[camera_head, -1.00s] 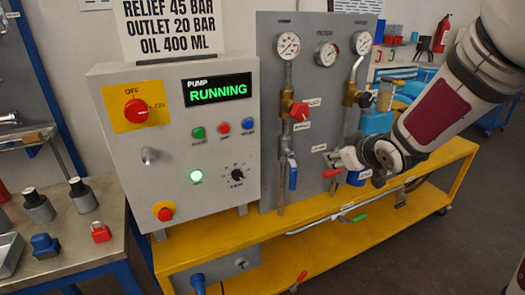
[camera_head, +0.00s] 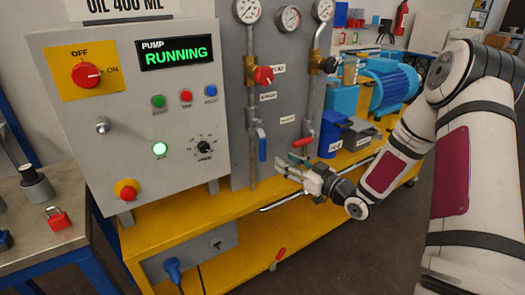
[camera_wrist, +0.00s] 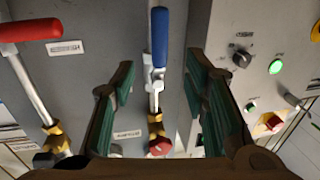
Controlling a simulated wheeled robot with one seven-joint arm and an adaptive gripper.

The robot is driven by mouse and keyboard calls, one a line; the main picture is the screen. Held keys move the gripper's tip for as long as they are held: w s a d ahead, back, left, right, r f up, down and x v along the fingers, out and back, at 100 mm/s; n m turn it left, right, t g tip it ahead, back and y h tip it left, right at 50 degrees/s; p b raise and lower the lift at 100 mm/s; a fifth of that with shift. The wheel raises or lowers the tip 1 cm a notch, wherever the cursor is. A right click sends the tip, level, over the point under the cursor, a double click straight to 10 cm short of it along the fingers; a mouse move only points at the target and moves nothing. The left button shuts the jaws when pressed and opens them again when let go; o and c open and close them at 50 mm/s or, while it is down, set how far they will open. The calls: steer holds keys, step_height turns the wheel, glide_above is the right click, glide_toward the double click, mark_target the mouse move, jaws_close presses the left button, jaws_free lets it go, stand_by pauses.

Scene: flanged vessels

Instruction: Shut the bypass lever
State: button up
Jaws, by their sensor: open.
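A blue-handled lever (camera_head: 262,146) hangs straight down on the left pipe of the grey panel. A red-handled lever (camera_head: 303,141) on the right pipe points sideways. The labels are too small to read, so I cannot tell which is the bypass. My gripper (camera_head: 284,166) is in front of the lower panel, below the red lever and right of the blue one. In the wrist view, which is upside down, the blue lever (camera_wrist: 159,45) appears between the open green-padded fingers, with no visible contact. The red lever (camera_wrist: 30,31) is outside them at the left.
The control box (camera_head: 140,105) stands left of the levers, its pump display reading RUNNING. A red valve knob (camera_head: 264,75) is above the blue lever. The yellow bench (camera_head: 190,218) runs below. Blue containers (camera_head: 333,132) stand right of the panel.

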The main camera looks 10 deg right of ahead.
mark_target(265, 150)
steer(key=b+x, duration=0.1)
steer(key=x, duration=1)
steer(key=shift+w+a, duration=0.15)
steer(key=shift+w, duration=0.15)
jaws_close()
